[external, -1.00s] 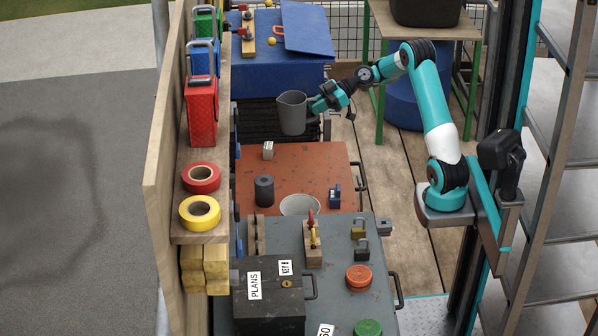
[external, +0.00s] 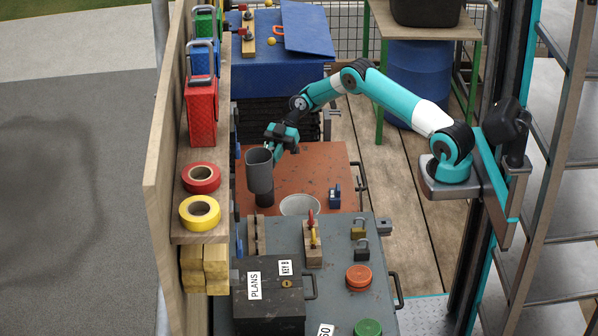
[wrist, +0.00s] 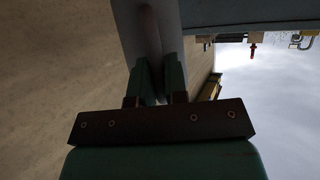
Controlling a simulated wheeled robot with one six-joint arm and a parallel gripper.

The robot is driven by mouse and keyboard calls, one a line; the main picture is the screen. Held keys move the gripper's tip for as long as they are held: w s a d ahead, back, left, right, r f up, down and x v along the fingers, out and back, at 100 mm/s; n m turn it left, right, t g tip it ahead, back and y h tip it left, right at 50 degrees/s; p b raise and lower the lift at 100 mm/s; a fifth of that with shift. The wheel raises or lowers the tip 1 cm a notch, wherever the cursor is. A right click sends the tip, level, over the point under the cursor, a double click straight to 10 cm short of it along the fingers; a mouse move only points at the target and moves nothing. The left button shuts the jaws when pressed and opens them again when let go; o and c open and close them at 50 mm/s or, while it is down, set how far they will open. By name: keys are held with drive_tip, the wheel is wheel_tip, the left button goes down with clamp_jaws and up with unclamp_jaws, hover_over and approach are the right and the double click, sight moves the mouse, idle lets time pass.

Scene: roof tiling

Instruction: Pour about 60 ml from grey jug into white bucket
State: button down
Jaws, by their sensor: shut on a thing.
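The grey jug (external: 260,172) is held upright in the air over the left part of the red-brown table top, in front of a dark cylinder. My gripper (external: 278,151) is shut on it from the right side, at its handle. In the wrist view the jug (wrist: 128,25) shows close up, and the fingers of my gripper (wrist: 158,82) close around its handle. The white bucket (external: 300,205) stands on the red-brown top, to the right of and nearer than the jug. What is inside the jug and the bucket cannot be made out.
A dark cylinder (external: 265,197) stands left of the bucket, partly hidden by the jug. A small blue object (external: 334,197) stands to its right. A wooden block with red and yellow handles (external: 313,243) is just in front of it. A wooden wall shelf (external: 177,150) borders the left.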

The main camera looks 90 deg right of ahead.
drive_tip(key=shift+w+a+f+n+y, duration=0.15)
drive_tip(key=shift+a+f, duration=0.1)
drive_tip(key=shift+a, duration=0.15)
drive_tip(key=shift+w+a+f+n+y, duration=0.1)
drive_tip(key=shift+a+f+n+y, duration=0.1)
drive_tip(key=shift+a, duration=0.2)
drive_tip(key=shift+s+a+f+n+t+h+b, duration=0.25)
drive_tip(key=shift+s+a+n+t+h+b, duration=0.6)
drive_tip(key=shift+b, duration=1.9)
drive_tip(key=shift+s+a+f+n+t+h+b, duration=0.25)
drive_tip(key=shift+s+n+t+b, duration=0.6)
drive_tip(key=shift+n+b, duration=1.45)
drive_tip(key=shift+s+a+f+n+t+h+b, duration=0.25)
drive_tip(key=shift+s+a+n+t+h+b, duration=0.45)
drive_tip(key=shift+b, duration=2.5)
drive_tip(key=shift+s+d+f+n+t+b, duration=0.15)
drive_tip(key=shift+f+n+t+b, duration=0.3)
drive_tip(key=shift+n+t+b, duration=0.4)
